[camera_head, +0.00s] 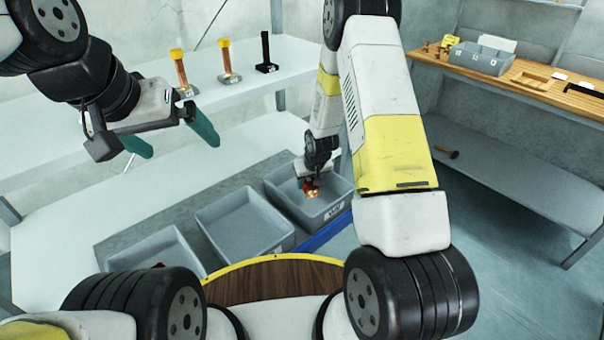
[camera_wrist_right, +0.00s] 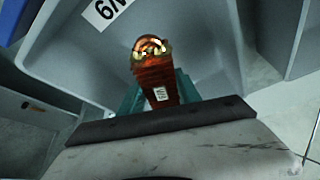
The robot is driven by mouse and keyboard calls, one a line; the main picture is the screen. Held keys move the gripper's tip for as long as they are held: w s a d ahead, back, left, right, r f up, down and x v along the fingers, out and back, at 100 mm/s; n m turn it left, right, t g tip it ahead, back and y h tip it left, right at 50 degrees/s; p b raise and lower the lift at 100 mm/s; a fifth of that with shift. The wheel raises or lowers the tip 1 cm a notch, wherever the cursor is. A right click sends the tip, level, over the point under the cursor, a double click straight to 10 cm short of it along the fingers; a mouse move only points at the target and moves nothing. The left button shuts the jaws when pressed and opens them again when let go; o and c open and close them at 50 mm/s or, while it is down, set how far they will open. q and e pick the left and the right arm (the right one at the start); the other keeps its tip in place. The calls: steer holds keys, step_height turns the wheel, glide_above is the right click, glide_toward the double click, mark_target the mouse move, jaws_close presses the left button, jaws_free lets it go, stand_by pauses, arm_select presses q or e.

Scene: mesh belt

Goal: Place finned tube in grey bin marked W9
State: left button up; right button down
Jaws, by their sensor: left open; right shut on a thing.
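The finned tube (camera_head: 312,191) is copper-coloured with a brassy end and a small white label. My right gripper (camera_head: 311,180) is shut on it, at the rightmost grey bin (camera_head: 349,196). In the right wrist view, the tube (camera_wrist_right: 155,78) sits between the teal fingers of my right gripper (camera_wrist_right: 158,95), its brassy end over the inside of the bin (camera_wrist_right: 215,25). A partly cut-off label (camera_wrist_right: 103,12) on that bin appears to read W9. Whether the tube touches the bin floor I cannot tell.
Two more grey bins (camera_head: 244,222) (camera_head: 158,250) stand in a row to the left. A white shelf (camera_head: 230,88) behind holds two copper tubes on stands and a black stand. A wooden-topped bench (camera_head: 535,85) at right carries a grey tray (camera_head: 480,58) and small parts.

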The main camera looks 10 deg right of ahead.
steer(key=shift+f, duration=2.15)
steer(key=shift+f, duration=0.15)
steer(key=c, duration=0.8)
jaws_free()
steer(key=shift+c, duration=0.2)
